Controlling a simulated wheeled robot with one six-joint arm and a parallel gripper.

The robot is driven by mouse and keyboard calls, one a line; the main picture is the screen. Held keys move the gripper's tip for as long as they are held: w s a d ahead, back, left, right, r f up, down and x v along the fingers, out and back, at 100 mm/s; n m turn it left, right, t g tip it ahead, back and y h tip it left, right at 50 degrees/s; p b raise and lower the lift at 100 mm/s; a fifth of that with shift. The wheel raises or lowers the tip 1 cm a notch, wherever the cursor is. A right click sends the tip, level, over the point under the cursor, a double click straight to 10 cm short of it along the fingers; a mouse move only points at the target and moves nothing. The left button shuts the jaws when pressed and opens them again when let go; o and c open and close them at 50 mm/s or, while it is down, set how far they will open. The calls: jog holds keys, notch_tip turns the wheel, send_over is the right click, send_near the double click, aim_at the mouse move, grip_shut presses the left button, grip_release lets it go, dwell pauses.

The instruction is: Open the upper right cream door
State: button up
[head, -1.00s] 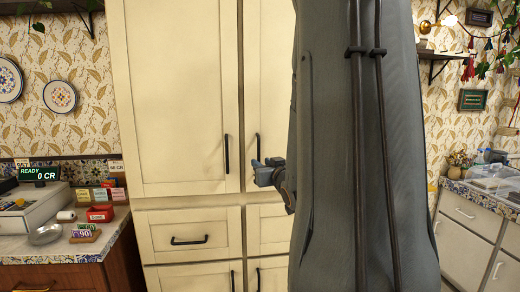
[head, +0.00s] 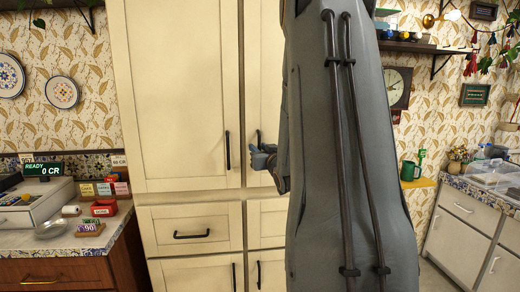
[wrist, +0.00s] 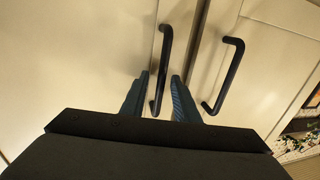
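The upper right cream door (head: 264,60) is closed beside the wider upper left cream door (head: 180,90). Its black bar handle (head: 258,134) stands upright near its left edge, and my arm hides much of the door. My gripper (head: 260,157) is at the lower part of this handle. In the wrist view my gripper (wrist: 160,76) is open, with one finger on each side of the handle (wrist: 164,50). Gaps show between the fingers and the bar. The left door's handle (wrist: 226,75) is outside the fingers, to the right in the wrist view.
Cream drawers (head: 195,230) with black handles sit below the doors. A counter (head: 80,243) with a register and small boxes stands at the left. A wall clock (head: 398,87), a green can (head: 410,170) and a grey-white counter (head: 470,225) are at the right.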

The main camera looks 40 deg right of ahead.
grip_shut()
jog(key=shift+s, duration=0.1)
